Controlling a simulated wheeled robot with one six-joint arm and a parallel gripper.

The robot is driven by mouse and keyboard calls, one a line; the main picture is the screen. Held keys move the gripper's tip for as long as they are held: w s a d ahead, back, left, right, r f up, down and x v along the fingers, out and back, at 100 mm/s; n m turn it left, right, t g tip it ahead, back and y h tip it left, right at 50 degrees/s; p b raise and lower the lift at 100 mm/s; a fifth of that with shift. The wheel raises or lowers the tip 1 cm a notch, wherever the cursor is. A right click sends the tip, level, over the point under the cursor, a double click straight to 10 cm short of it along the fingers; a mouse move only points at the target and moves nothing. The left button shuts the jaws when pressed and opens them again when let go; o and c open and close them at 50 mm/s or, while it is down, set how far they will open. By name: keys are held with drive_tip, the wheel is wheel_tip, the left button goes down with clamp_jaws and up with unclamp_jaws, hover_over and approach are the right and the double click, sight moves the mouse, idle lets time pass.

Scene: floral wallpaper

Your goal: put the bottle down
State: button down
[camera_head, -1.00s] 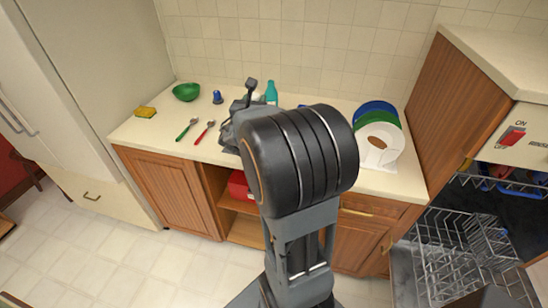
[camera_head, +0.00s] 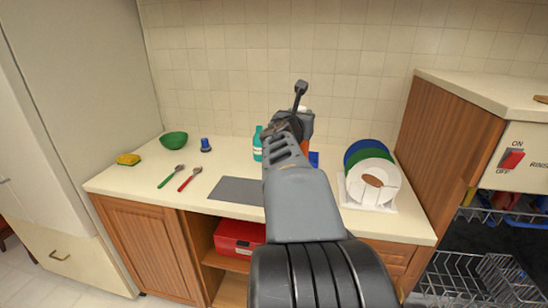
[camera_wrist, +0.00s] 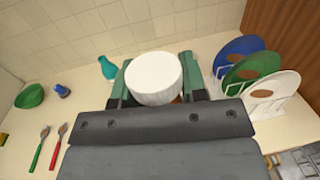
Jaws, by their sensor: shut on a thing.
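My gripper (camera_head: 290,128) is shut on a bottle with a white cap (camera_wrist: 153,78), over the back middle of the counter. In the head view, the white cap (camera_head: 303,108) and a bit of orange body (camera_head: 304,146) show behind the gripper; the rest is hidden. In the wrist view the cap fills the gap between the two fingers and hides most of the bottle. The bottle looks roughly upright. I cannot tell whether its base touches the counter. The pale counter (camera_head: 135,180) lies below.
A teal bottle (camera_head: 257,145) stands just left of the gripper. Blue, green and white plates (camera_head: 372,183) stand in a rack to the right. A grey mat (camera_head: 236,191) lies in front. A green bowl (camera_head: 174,139), blue item (camera_head: 205,145), sponge (camera_head: 128,160) and two utensils are left.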

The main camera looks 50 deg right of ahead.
drive_tip(key=w+d+f, duration=0.3)
drive_tip(key=w+f, duration=0.8)
drive_tip(key=shift+d+f, duration=0.15)
drive_tip(key=shift+f, duration=0.2)
drive_tip(key=shift+b, duration=0.4)
drive_tip(key=c, duration=0.7)
unclamp_jaws()
drive_tip(key=shift+f, duration=0.1)
drive_tip(key=shift+o, duration=0.2)
